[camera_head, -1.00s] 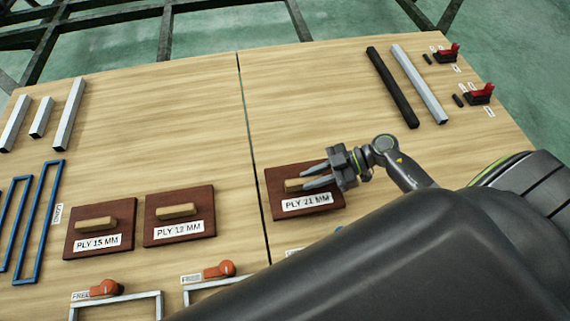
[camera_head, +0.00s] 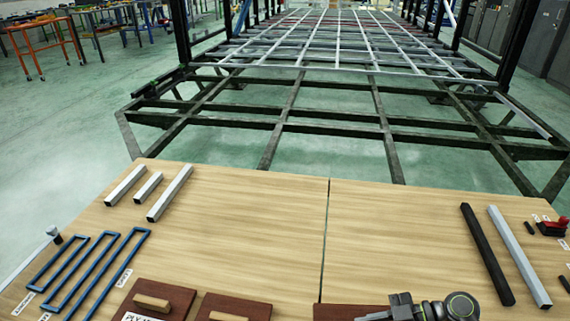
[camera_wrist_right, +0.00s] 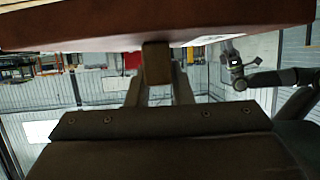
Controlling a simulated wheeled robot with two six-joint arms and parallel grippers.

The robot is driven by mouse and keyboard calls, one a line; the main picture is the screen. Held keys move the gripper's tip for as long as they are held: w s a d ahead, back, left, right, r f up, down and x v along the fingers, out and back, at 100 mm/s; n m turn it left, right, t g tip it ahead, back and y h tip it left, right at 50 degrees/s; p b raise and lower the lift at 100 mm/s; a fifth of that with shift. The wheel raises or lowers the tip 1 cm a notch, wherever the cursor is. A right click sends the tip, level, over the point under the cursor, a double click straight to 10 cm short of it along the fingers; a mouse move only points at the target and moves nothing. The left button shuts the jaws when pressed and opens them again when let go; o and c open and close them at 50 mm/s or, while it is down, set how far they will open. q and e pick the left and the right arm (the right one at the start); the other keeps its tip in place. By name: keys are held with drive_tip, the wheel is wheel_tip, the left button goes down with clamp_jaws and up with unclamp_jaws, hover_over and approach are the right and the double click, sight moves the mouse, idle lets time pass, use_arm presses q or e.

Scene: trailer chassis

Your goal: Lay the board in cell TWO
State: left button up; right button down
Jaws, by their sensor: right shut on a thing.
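My right gripper (camera_head: 372,315) is at the bottom edge of the head view, over the red-brown PLY 21 MM board (camera_head: 338,312), of which only a strip shows. In the right wrist view the fingers (camera_wrist_right: 158,85) are shut on the wooden handle (camera_wrist_right: 157,62) of the board (camera_wrist_right: 150,35), whose face fills the top of the view. I cannot tell whether the board is clear of the table. The dark trailer chassis (camera_head: 285,127) with its crossbars lies beyond the table. No cell label is readable. My left gripper is not in view.
Two other boards with handles (camera_head: 152,302) (camera_head: 235,306) lie on the wooden table (camera_head: 250,225). Blue frames (camera_head: 95,270), pale bars (camera_head: 170,193) and a black bar (camera_head: 487,253) lie nearby. The middle of the table is clear. Dark posts (camera_head: 181,32) flank the chassis.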

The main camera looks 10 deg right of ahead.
drive_tip(key=w+a+r+m+t+h, duration=0.1)
drive_tip(key=a+r+m+t, duration=0.1)
drive_tip(key=a+r, duration=0.5)
drive_tip(key=w+a+r+m+t+h, duration=0.1)
drive_tip(key=a+r, duration=0.7)
drive_tip(key=r, duration=0.8)
drive_tip(key=shift+w+m+t, duration=0.45)
drive_tip(key=shift+m+t, duration=0.55)
drive_tip(key=shift+t, duration=0.2)
